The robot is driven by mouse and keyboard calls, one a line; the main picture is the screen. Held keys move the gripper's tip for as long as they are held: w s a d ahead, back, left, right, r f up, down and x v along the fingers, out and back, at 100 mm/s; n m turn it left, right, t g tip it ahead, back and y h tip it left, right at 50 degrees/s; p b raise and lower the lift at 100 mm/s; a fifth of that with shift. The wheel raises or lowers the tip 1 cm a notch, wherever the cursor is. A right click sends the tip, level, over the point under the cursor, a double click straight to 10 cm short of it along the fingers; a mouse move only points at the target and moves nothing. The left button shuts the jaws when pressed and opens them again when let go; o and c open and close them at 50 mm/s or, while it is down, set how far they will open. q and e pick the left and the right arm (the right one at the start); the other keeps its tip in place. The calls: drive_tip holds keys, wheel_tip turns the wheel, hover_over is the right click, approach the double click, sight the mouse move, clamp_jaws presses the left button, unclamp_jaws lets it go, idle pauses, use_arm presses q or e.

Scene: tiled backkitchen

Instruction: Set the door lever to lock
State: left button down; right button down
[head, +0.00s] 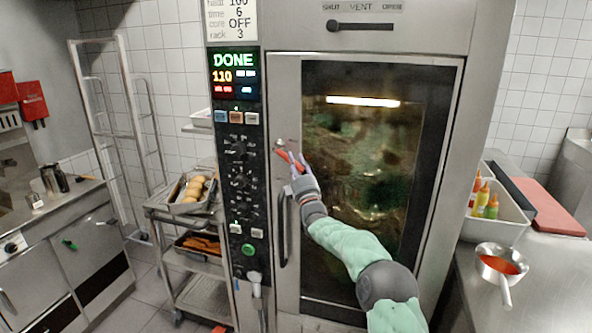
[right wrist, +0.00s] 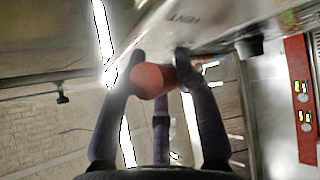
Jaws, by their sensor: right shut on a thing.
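The oven door (head: 361,190) is closed, with a dark window in a steel frame. The door lever (head: 284,153) is a short red-orange bar on a round pivot at the left of the door, above the long vertical handle. It slants down to the right from the pivot. My right gripper (head: 297,163) is shut on its outer part. In the right wrist view the red rounded end of the lever (right wrist: 151,80) sits between the purple fingers. The fingers hide part of the lever. My left gripper is out of view.
The dark door handle (head: 283,230) stands just below the lever. The control panel (head: 240,180) with knobs is close on the left and reads DONE. A cart with trays (head: 180,207) stands left of the oven. A pan (head: 500,262) and a bottle bin (head: 505,221) are on the right counter.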

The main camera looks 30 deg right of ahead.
drive_tip(key=shift+w+f, duration=0.1)
drive_tip(key=shift+f, duration=0.2)
drive_tip(key=c, duration=0.9)
unclamp_jaws()
drive_tip(key=shift+r, duration=0.1)
drive_tip(key=v, duration=1.2)
drive_tip(key=shift+a, duration=0.1)
drive_tip(key=shift+c, duration=0.3)
